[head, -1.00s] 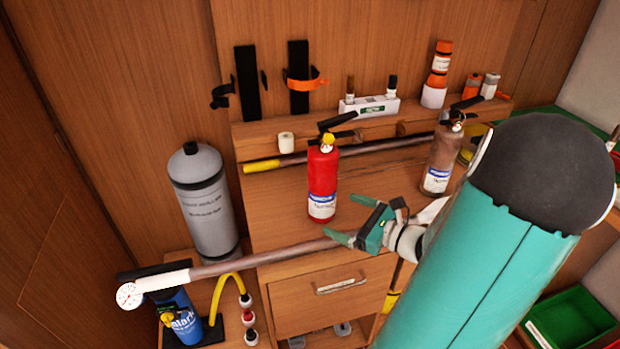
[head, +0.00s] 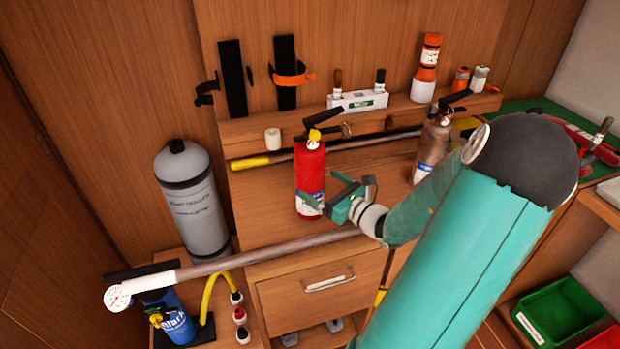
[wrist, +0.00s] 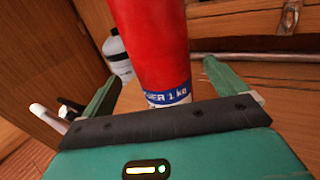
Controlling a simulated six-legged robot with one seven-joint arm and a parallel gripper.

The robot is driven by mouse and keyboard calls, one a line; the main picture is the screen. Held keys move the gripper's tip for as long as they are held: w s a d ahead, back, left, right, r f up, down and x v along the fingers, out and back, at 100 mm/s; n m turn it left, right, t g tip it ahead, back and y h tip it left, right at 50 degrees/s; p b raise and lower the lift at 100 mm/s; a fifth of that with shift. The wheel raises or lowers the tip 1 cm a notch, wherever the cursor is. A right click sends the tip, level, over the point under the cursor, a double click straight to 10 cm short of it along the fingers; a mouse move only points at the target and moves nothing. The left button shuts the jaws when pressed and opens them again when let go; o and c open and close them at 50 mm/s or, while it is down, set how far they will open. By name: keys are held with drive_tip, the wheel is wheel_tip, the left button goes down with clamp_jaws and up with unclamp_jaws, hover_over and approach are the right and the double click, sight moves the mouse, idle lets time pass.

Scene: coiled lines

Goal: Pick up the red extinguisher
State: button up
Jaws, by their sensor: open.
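The red extinguisher (head: 310,182) stands upright on the wooden cabinet top, with a black handle and a yellow part at its neck. My gripper (head: 322,195) is right at its lower front in the head view and covers part of its label. In the wrist view the red body (wrist: 152,45) rises just ahead, between the two spread green fingers of my gripper (wrist: 160,85). Its white and blue label shows low down, and its top is out of that view. The jaws are open; whether a finger touches the body is unclear.
A brown extinguisher (head: 432,146) stands to the right. A long pole (head: 265,249) with a gauge crosses the cabinet's front edge; another yellow-ended pole (head: 370,142) lies behind. A grey cylinder (head: 193,205) stands left. A green bin (head: 560,312) is at lower right.

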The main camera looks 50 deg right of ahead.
drive_tip(key=w, duration=0.5)
drive_tip(key=shift+w+d, duration=0.15)
drive_tip(key=shift+d, duration=0.05)
drive_tip(key=shift+c, duration=0.3)
drive_tip(key=c, duration=1.8)
drive_tip(key=shift+r, duration=0.1)
clamp_jaws()
drive_tip(key=shift+r, duration=0.1)
